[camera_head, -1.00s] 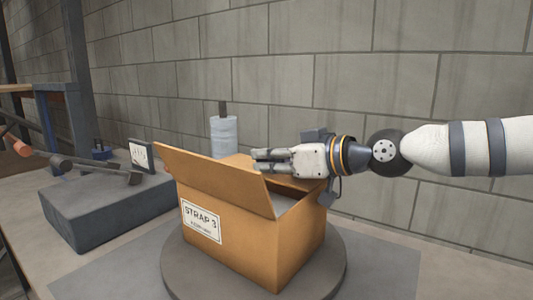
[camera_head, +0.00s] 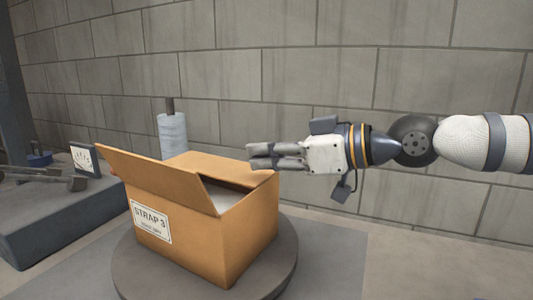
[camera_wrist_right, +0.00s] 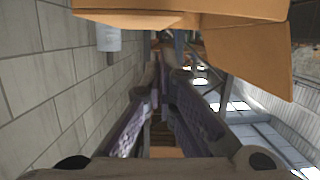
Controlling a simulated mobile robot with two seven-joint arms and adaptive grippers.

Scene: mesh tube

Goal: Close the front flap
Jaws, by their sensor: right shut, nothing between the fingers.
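The cardboard box (camera_head: 248,235) has a white "STRAP 3" label (camera_head: 151,221) on its front face. Its front flap (camera_head: 155,180) stands raised and leans outward above that face, leaving a gap into the box. The rear top flap (camera_head: 222,168) lies roughly flat. My right gripper (camera_head: 249,157) is shut and empty, its fingers pointing left, by the box's far right corner. It appears apart from the front flap. In the right wrist view, the fingers (camera_wrist_right: 163,95) show below the box's cardboard (camera_wrist_right: 200,12). My left gripper is out of view.
The box stands on a round grey turntable (camera_head: 135,272). Behind it is a pale roll on a post (camera_head: 172,135), close to a block wall (camera_head: 300,60). The tabletop at right is clear.

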